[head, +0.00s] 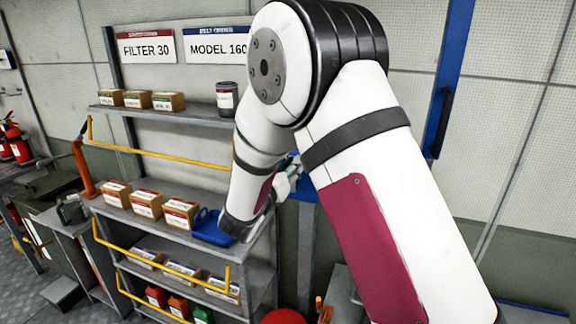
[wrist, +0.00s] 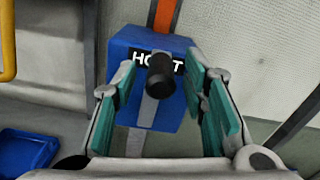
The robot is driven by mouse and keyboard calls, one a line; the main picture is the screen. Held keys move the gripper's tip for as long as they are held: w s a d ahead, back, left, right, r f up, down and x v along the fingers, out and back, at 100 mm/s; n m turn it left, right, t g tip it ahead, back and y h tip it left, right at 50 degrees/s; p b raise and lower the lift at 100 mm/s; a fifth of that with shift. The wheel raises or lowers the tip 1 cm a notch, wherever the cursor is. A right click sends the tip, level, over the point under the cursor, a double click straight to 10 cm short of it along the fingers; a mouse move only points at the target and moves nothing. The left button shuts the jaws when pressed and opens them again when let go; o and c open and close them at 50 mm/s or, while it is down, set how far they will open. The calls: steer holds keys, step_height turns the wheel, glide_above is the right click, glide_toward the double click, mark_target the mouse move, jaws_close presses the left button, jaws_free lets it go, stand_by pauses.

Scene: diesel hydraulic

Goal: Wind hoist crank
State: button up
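The hoist unit is a blue box (wrist: 182,108) with a partly covered HOIST label, in the middle of the wrist view. A grey crank arm (wrist: 148,112) crosses its front, with a black knob (wrist: 160,75) at its upper end, pointing towards the camera. My gripper (wrist: 164,82) is open, its teal-padded fingers left and right of the knob with gaps on both sides. Whether the knob lies between the pads in depth, I cannot tell. In the head view my arm hides most of the gripper and the hoist; a bit of blue box (head: 308,188) shows.
Shelving with small boxes (head: 145,203) stands left of my arm in the head view, with yellow rails (head: 160,155) along its front. A blue tray (head: 210,228) sits at the shelf end, also in the wrist view (wrist: 25,152). A blue post (head: 452,75) stands right.

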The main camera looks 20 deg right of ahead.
steer(key=shift+w+d, duration=0.3)
steer(key=shift+w, duration=0.05)
jaws_close()
steer(key=shift+w+b, duration=0.1)
steer(key=shift+b, duration=0.2)
